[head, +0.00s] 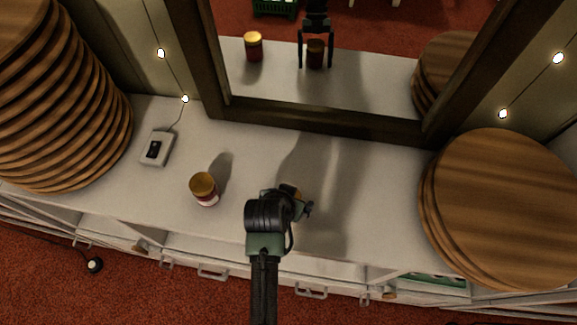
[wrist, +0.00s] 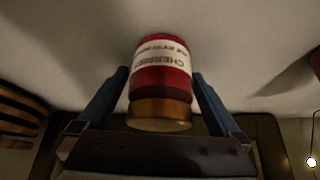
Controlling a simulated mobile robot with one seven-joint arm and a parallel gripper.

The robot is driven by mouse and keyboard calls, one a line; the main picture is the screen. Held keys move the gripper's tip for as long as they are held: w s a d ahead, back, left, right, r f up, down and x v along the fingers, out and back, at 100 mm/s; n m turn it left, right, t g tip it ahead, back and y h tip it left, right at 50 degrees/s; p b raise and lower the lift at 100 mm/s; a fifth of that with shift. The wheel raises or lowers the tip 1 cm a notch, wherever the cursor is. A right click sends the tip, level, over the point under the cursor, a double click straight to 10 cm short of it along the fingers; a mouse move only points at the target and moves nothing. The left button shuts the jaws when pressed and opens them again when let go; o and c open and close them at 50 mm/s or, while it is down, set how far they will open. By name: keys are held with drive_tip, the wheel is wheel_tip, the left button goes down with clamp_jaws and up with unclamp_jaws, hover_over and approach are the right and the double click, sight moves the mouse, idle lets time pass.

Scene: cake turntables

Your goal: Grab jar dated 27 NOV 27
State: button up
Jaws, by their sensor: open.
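A jar with a gold lid, red contents and a white label (wrist: 160,62) stands between the fingers of my gripper (wrist: 160,76) in the wrist view. The label appears upside down and reads CHERRIES; its smaller line is too blurred to read. The fingers are open on either side, with small gaps.
A framed mirror (head: 320,122) stands behind the counter (head: 370,190) and reflects both jars and my gripper. Stacks of round wooden boards stand at left (head: 60,110) and right (head: 500,200). A small white box (head: 156,149) lies left. The counter right of my gripper is clear.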

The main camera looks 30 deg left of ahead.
drive_tip(key=shift+r, duration=0.1)
drive_tip(key=c, duration=1.5)
